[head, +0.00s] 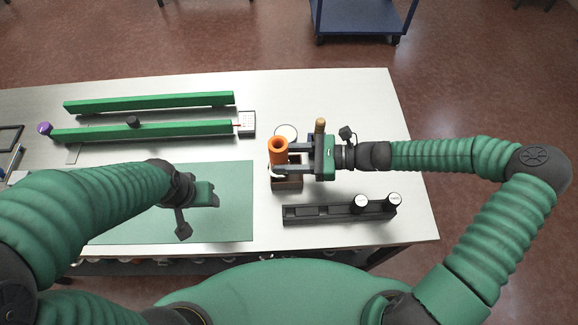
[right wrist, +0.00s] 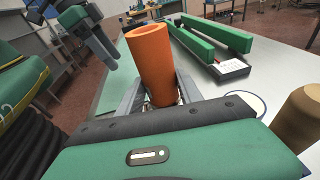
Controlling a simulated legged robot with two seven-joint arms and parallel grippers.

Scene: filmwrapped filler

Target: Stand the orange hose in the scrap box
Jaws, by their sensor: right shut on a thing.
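The orange hose (head: 278,150) is a short tube, standing about upright with its open end up. My right gripper (head: 279,160) is shut on it; the right wrist view shows the hose (right wrist: 155,62) between the fingers. The scrap box (head: 288,185), small and dark brown, is directly below and partly behind the gripper. The hose's lower end is hidden, so I cannot tell whether it is inside the box or above it. My left gripper (head: 208,196) hangs over the green mat, apart from these things; its jaw opening is unclear.
A black rack (head: 325,213) with white-topped knobs lies in front of the box. A round white-topped thing (head: 286,132) and a tan-topped cylinder (head: 320,126) stand close behind. Green bars (head: 150,102) lie at the back left. The green mat (head: 235,225) is mostly clear.

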